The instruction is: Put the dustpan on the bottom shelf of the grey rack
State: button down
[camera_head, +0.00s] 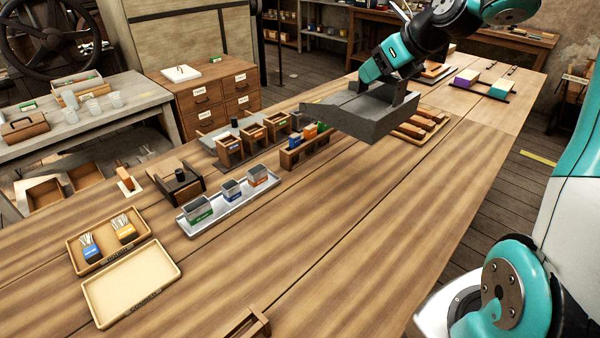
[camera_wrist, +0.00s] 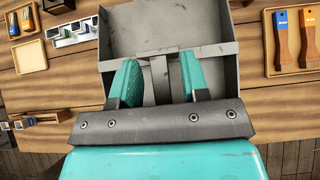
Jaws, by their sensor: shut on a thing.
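The grey dustpan (camera_head: 370,118) is held in the air above the far part of the long wooden table. My gripper (camera_head: 388,84) is shut on its upright handle part. In the wrist view the dustpan (camera_wrist: 205,40) has a flat, scuffed pan with raised side walls. The teal fingers of my gripper (camera_wrist: 158,80) stand on both sides of a narrow grey handle. A greyish shelf unit (camera_head: 324,36) with small items on it stands far back against the wall; I cannot tell whether it is the grey rack. Its lower part is partly hidden.
The long wooden table (camera_head: 330,235) carries wooden boxes, a metal tray (camera_head: 228,204) with tins, and an empty cream tray (camera_head: 132,284). Brushes lie in a tray (camera_head: 418,126) beside the dustpan. A drawer cabinet (camera_head: 212,92) stands behind the table. The table's near right area is clear.

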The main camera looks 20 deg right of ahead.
jog(key=shift+w+d+f, duration=0.1)
jog(key=shift+d+f, duration=0.15)
jog(key=shift+f, duration=0.05)
notch_tip(320, 180, down, 19)
jog(key=b, duration=0.1)
jog(key=c, duration=0.6)
grip_release()
